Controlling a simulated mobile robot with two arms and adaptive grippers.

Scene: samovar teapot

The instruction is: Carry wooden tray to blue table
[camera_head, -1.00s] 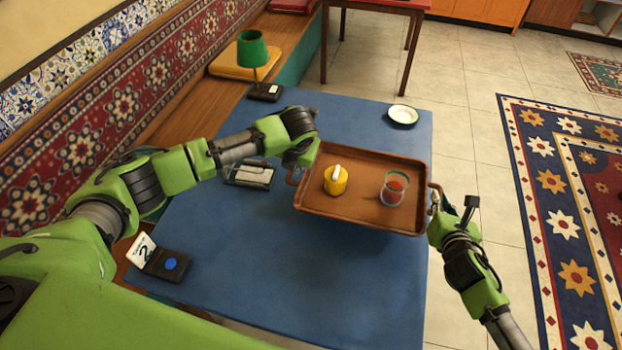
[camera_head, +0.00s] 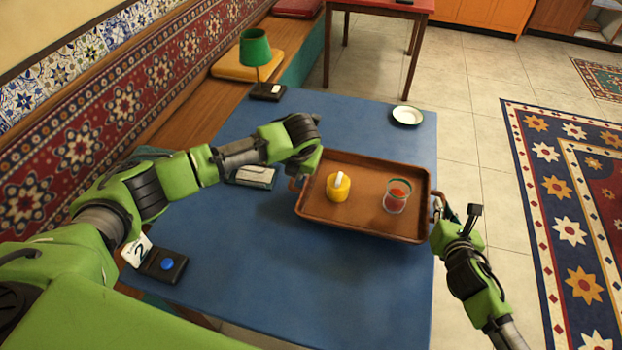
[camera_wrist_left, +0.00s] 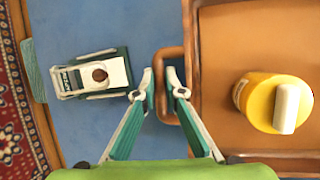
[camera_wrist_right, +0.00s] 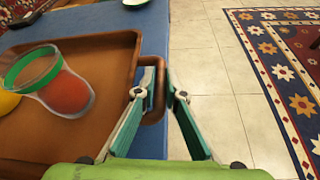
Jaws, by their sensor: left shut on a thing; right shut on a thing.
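The brown wooden tray (camera_head: 365,217) is over the right half of the blue table (camera_head: 230,235); I cannot tell whether it touches the top. On it stand a yellow pot with a white top (camera_head: 338,187) and a clear glass with a green rim and red contents (camera_head: 397,196). My left gripper (camera_wrist_left: 162,80) is shut on the tray's left handle (camera_wrist_left: 168,85). My right gripper (camera_wrist_right: 160,85) is shut on the tray's right handle (camera_wrist_right: 152,108). In the head view my left arm hides most of the left fingers.
A white saucer (camera_head: 407,116) is at the table's far right corner.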

